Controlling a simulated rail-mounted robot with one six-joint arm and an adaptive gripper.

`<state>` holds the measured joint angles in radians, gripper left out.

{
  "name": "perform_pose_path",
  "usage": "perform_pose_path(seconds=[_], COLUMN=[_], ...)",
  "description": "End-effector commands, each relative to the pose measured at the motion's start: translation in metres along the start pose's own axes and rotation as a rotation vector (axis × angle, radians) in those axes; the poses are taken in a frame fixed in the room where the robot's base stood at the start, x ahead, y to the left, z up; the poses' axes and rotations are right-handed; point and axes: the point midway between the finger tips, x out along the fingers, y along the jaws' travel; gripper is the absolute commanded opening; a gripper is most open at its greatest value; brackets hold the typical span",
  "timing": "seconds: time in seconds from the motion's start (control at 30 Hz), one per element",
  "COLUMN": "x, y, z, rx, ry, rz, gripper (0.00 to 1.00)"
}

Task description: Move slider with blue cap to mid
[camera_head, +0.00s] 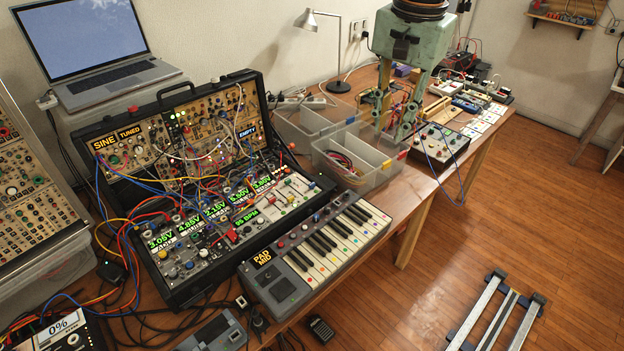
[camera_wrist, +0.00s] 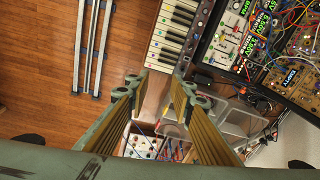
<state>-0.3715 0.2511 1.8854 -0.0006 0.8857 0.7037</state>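The open synth case (camera_head: 200,290) stands on the table at the left of the head view. A pale panel (camera_head: 291,190) at the right end of its lower row carries several small sliders with coloured caps. This panel also shows in the wrist view (camera_wrist: 229,35). The caps are too small for me to tell which is blue or where it sits on its track. My gripper (camera_head: 391,129) is open and empty, pointing down over the clear bins, to the right of the case. In the wrist view its fingertips (camera_wrist: 164,87) are apart with nothing between them.
A keyboard (camera_head: 318,250) lies in front of the case. Clear bins (camera_head: 385,180) stand right of it, below my gripper. Patch cables (camera_head: 205,165) arch over the case. A lamp (camera_head: 330,17) and a laptop (camera_head: 120,75) stand behind. A small box (camera_head: 440,145) lies farther right.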

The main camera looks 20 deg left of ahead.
Motion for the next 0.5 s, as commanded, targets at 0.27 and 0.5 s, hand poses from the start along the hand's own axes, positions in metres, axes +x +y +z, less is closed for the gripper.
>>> perform_pose_path(seconds=[0.27,0.5], x=[0.031,0.061], y=[-0.048,-0.088], z=[-0.011,-0.016], rx=[0.033,0.064], ry=[-0.022,-0.039], rz=[0.014,0.027], gripper=[0.22,0.22])
